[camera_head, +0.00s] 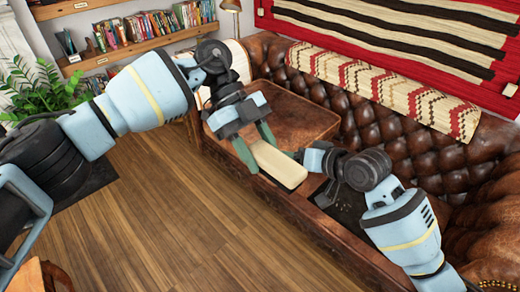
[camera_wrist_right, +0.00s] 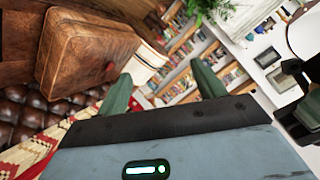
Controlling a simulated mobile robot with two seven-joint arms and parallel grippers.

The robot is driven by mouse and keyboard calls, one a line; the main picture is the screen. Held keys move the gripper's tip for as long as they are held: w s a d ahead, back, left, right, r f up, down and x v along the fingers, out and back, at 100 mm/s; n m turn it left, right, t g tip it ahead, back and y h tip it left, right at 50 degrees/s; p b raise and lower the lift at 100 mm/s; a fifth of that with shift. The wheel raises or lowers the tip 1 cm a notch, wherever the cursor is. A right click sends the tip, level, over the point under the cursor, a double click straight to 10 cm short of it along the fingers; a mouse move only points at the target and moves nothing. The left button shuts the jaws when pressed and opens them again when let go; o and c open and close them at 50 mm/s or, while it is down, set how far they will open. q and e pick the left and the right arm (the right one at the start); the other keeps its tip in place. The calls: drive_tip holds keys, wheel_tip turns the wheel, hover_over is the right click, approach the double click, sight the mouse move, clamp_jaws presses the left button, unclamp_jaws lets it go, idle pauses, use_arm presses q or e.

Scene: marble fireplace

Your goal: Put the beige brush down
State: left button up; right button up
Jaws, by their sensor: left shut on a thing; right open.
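The beige brush (camera_head: 278,165) is a pale cream block, tilted, held above the front edge of the leather sofa. My left gripper (camera_head: 261,155) is shut on its upper left end, with one green finger on each side. My right gripper (camera_head: 300,156) is close to the brush's right side in the head view; whether it touches is unclear. In the right wrist view its green fingers (camera_wrist_right: 164,88) are apart with nothing between them.
The tufted sofa back (camera_head: 400,125) carries a patterned throw (camera_head: 385,88). A plant (camera_head: 38,90) and bookshelves (camera_head: 130,45) stand left. The wooden floor (camera_head: 190,215) is open.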

drive_tip(key=s+d+f+h, duration=0.15)
drive_tip(key=s+f, duration=0.45)
drive_tip(key=f, duration=0.6)
drive_tip(key=s+d+f+h, duration=0.1)
drive_tip(key=s+f, duration=0.4)
drive_tip(key=s, duration=0.5)
drive_tip(key=s+d+f+h, duration=0.2)
drive_tip(key=s+f, duration=0.4)
drive_tip(key=s, duration=0.3)
drive_tip(key=s+d+f+n+h, duration=0.1)
drive_tip(key=s+d+f, duration=0.2)
drive_tip(key=s+f, duration=0.3)
drive_tip(key=s, duration=0.4)
drive_tip(key=shift+s+d+f+g+h, duration=0.15)
drive_tip(key=shift+s+d+g+h, duration=0.15)
drive_tip(key=shift+g+h, duration=0.1)
